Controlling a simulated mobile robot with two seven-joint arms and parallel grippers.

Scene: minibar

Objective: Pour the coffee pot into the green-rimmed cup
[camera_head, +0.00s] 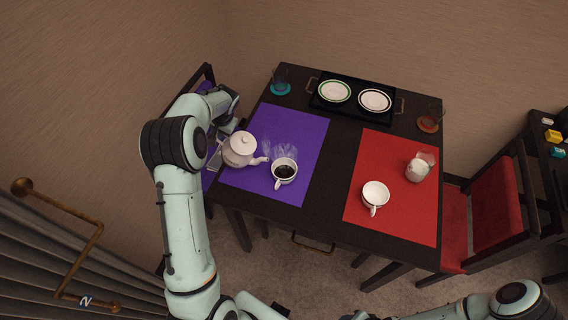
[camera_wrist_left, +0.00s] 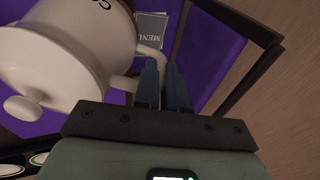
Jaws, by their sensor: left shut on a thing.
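The white coffee pot (camera_head: 241,149) hangs at the left edge of the purple mat, lid up, its spout pointing right toward a white cup (camera_head: 284,171). That cup stands on the purple mat, holds dark coffee and gives off steam. A second white cup (camera_head: 375,194) stands on the red mat and looks empty. I cannot make out the rim colour of either cup. My left gripper (camera_head: 217,150) is shut on the pot's handle. In the left wrist view its fingers (camera_wrist_left: 163,88) close at the handle beside the pot body (camera_wrist_left: 70,50). My right gripper is out of view.
A black tray (camera_head: 356,113) at the back holds a green-rimmed plate (camera_head: 334,91) and a dark-rimmed plate (camera_head: 374,100). A glass with white contents (camera_head: 420,165) lies or leans on the red mat (camera_head: 396,222). Glasses on coasters stand at both back corners. Dark table shows between the mats.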

